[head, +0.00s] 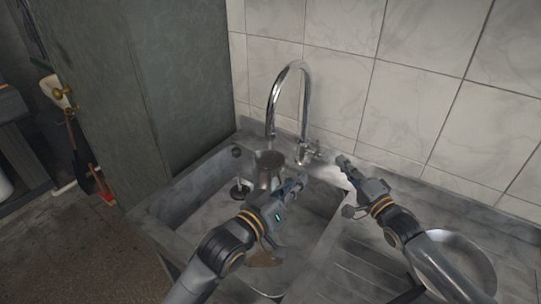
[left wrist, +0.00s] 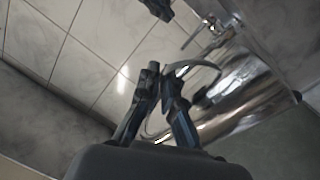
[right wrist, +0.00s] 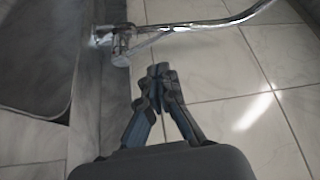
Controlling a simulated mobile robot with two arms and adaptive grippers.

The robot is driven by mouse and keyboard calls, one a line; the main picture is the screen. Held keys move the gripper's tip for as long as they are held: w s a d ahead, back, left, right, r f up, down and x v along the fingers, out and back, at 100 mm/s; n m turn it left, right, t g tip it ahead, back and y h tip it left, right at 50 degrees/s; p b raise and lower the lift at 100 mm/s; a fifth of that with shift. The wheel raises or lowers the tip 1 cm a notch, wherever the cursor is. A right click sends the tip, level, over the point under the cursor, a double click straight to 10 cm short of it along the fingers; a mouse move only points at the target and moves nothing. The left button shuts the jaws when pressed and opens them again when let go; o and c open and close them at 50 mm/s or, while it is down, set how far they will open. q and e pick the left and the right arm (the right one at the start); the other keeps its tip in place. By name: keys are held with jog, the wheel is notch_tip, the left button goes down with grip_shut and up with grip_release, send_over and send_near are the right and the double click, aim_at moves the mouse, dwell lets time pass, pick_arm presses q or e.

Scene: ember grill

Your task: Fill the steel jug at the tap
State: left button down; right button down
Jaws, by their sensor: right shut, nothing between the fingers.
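The steel jug (head: 268,172) is held over the sink, its mouth below the spout end of the chrome tap (head: 303,105). No water stream is visible. My left gripper (head: 293,186) is shut on the jug's handle; the left wrist view shows the shiny jug body (left wrist: 240,100) beyond the fingers (left wrist: 162,85). The jug's inside is too small to make out. My right gripper (head: 345,165) is shut and empty, just right of the tap's base and lever (head: 308,153). In the right wrist view the closed fingertips (right wrist: 160,72) are apart from the tap (right wrist: 122,42).
The stone sink (head: 180,215) lies below the jug. A shiny round pan or bowl (head: 462,262) stands on the ribbed drainboard at right, under my right arm. A tiled wall (head: 420,95) closes the back, and a tall green-grey cabinet (head: 170,90) stands at left.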

aim_at(319, 145)
jog(key=shift+s, duration=0.1)
jog(key=c, duration=2)
grip_release()
jog(key=shift+c, duration=0.2)
jog(key=o, duration=0.4)
jog(key=shift+o, duration=1.1)
jog(key=shift+d+r+n, duration=0.1)
jog(key=shift+r+n, duration=0.1)
jog(key=shift+n, duration=0.2)
pick_arm(q)
jog(key=shift+s+r, duration=0.15)
jog(key=shift+s, duration=1.1)
pick_arm(e)
jog(key=w+a+n+g+y, duration=0.1)
jog(key=w+a+n, duration=0.1)
jog(key=n, duration=0.6)
jog(key=w+a+r+n+g+y, duration=0.1)
jog(key=w+a+n, duration=0.1)
jog(key=n, duration=0.6)
jog(key=w+a+n+g+y, duration=0.1)
jog(key=w+a+n+g, duration=0.1)
jog(key=n, duration=0.5)
jog(key=shift+w+a+r+n, duration=0.3)
jog(key=shift+w+n, duration=0.1)
jog(key=shift+w, duration=0.15)
